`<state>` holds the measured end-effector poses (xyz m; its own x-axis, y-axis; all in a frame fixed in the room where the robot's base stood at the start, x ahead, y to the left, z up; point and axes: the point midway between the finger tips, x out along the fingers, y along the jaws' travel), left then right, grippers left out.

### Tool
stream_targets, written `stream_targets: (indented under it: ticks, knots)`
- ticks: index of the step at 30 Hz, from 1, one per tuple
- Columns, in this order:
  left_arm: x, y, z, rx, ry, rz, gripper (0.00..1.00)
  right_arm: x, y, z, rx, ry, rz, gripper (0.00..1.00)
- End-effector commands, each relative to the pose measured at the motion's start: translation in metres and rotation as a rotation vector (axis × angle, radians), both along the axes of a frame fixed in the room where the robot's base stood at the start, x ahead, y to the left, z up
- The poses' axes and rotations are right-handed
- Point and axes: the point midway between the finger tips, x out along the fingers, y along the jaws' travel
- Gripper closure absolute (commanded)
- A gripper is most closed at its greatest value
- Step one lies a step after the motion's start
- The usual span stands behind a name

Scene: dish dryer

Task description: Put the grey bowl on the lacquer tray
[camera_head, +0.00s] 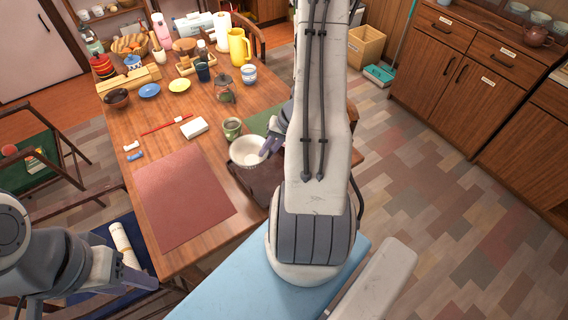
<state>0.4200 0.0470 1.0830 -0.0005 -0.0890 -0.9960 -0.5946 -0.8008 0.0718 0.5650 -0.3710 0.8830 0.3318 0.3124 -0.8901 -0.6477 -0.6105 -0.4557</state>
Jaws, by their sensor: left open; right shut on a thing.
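A pale grey-white bowl (246,152) is upright near the right edge of the wooden table. My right gripper (268,146) is shut on its right rim; my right arm hides part of the gripper. A dark brown flat thing (262,178), perhaps the lacquer tray, shows just below the bowl in the picture, partly covered by the bowl and my arm. I cannot tell whether the bowl touches it. My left gripper (140,282) is open and empty at the lower left, off the table's near edge.
A reddish-brown mat (182,196) lies bare at the table's near end. A green cup (232,128) stands close behind the bowl, and a white box (194,128) lies to its left. Bottles, a yellow jug (238,47) and dishes crowd the far end. Chairs stand at the left.

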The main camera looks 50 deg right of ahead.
Motion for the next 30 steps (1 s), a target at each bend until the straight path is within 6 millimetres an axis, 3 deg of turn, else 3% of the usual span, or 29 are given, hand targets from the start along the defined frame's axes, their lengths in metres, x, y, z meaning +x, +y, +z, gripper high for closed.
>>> stream_targets:
  ticks: [1,4,7,11,14,24,30]
  knots:
    - [0.0,0.0,-0.005,0.0,0.0,0.0,0.5,-0.015,-0.022,-0.004,0.005,-0.004,-0.103,1.0]
    - [0.0,0.0,-0.009,0.0,0.0,0.0,0.5,-0.038,-0.052,-0.007,0.01,-0.011,-0.259,1.0]
    - [0.0,0.0,-0.011,0.0,0.0,0.0,0.5,-0.056,-0.072,-0.008,0.014,-0.016,-0.368,1.0]
    - [0.0,0.0,-0.014,0.0,0.0,0.0,0.5,-0.067,-0.083,-0.011,0.017,-0.02,-0.437,1.0]
    - [0.0,0.0,-0.021,0.0,0.0,0.0,0.5,-0.058,-0.081,-0.02,0.018,-0.02,-0.446,1.0]
    - [0.0,0.0,-0.053,0.0,0.0,0.0,0.5,0.012,-0.052,-0.066,0.017,-0.02,-0.44,1.0]
    - [0.0,0.0,-0.059,0.0,0.0,0.0,0.5,0.035,-0.044,-0.079,0.016,-0.019,-0.445,1.0]
